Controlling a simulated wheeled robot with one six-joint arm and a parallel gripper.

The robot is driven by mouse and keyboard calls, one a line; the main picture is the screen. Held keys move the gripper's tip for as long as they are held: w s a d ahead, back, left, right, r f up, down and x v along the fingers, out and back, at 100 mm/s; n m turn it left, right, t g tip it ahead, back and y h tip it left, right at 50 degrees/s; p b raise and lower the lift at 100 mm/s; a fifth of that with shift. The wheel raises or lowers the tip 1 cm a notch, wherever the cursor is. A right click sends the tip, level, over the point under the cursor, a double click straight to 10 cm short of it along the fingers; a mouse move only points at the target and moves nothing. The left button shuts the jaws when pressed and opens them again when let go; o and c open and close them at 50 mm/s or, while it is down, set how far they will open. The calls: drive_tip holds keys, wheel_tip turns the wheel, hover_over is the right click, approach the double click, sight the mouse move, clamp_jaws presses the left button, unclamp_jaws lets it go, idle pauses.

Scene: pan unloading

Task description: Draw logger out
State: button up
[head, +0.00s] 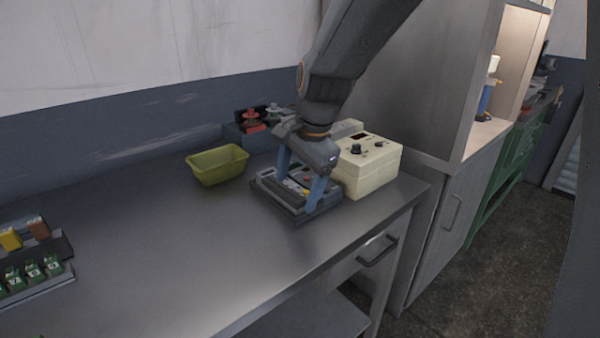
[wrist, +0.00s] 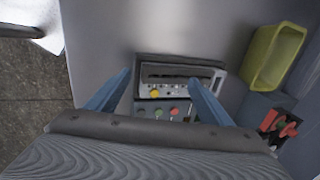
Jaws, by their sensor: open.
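A dark, shallow tray (head: 297,215) stands on the bench below my gripper. In it sits a unit that appears to be the logger, with a light panel (wrist: 175,88), a dark slot and a yellow knob. Below that panel in the wrist view is a darker strip with small red and green knobs (wrist: 174,111). My gripper (head: 299,190) points down over the tray, its blue fingers open and apart. In the wrist view the fingers (wrist: 160,78) lie to either side of the light panel. Whether they touch anything is unclear. My gripper body hides the near part.
A cream box (head: 367,170) with black knobs stands close on the right. An olive bin (head: 217,165) is to the left. A dark holder with red knobs (head: 251,120) stands behind. Racks with green blocks (head: 32,270) lie far left. The bench's middle and front are clear.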

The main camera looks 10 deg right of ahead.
drive_tip(key=shift+x, duration=0.85)
drive_tip(key=shift+c, duration=0.4)
drive_tip(key=shift+s+d, duration=0.1)
drive_tip(key=c, duration=1.5)
drive_tip(key=o, duration=0.7)
drive_tip(key=shift+c, duration=0.2)
drive_tip(key=c, duration=0.5)
drive_tip(key=shift+r+p, duration=0.25)
drive_tip(key=shift+p, duration=0.1)
drive_tip(key=shift+c, duration=0.2)
drive_tip(key=shift+r, duration=0.2)
clamp_jaws()
drive_tip(key=shift+r, duration=0.15)
